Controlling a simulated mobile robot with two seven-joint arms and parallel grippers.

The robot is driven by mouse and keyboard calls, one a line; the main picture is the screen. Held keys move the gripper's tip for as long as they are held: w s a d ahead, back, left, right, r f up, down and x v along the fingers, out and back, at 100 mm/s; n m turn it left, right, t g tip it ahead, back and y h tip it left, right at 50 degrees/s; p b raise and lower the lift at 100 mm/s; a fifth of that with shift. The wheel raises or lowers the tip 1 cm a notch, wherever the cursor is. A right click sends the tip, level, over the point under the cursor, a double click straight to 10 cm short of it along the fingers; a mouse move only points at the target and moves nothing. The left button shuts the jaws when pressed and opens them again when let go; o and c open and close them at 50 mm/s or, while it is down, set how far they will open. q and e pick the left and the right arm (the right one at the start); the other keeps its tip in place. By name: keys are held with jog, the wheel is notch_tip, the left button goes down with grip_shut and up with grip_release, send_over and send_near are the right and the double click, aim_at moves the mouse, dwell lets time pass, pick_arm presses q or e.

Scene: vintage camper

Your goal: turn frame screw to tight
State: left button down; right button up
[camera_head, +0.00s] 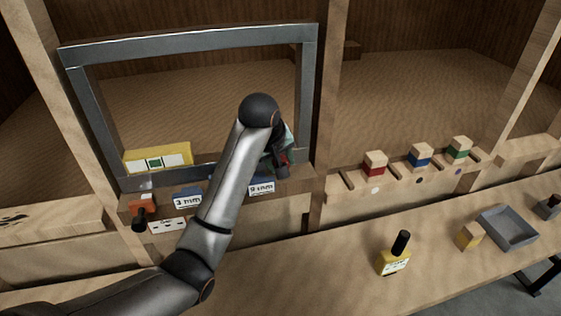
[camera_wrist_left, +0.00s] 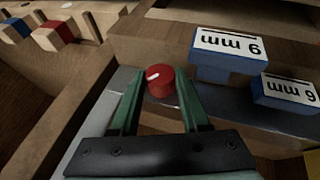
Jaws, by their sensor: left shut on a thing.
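The frame screw is a red round knob (camera_wrist_left: 160,80) with a white pointer mark on its top face. The mark points to the left and slightly down in the left wrist view. My left gripper (camera_wrist_left: 157,92) has green fingers on both sides of the knob and is shut on it. In the head view the left gripper (camera_head: 284,158) is at the lower right corner of the grey metal frame (camera_head: 190,38), mostly hidden behind my arm. My right gripper is not in view.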

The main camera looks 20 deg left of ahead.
pick_arm(q)
jog(key=y, duration=0.1)
jog(key=g+y, duration=0.2)
jog(key=shift+w+d+r+m, duration=0.15)
jog(key=shift+d+m, duration=0.1)
jog(key=shift+m, duration=0.15)
jog(key=shift+w+d+m+g+y, duration=0.1)
jog(key=shift+m+g+y, duration=0.2)
jog(key=shift+g+y, duration=0.6)
jog(key=shift+y, duration=0.4)
jog(key=shift+c, duration=2)
grip_release()
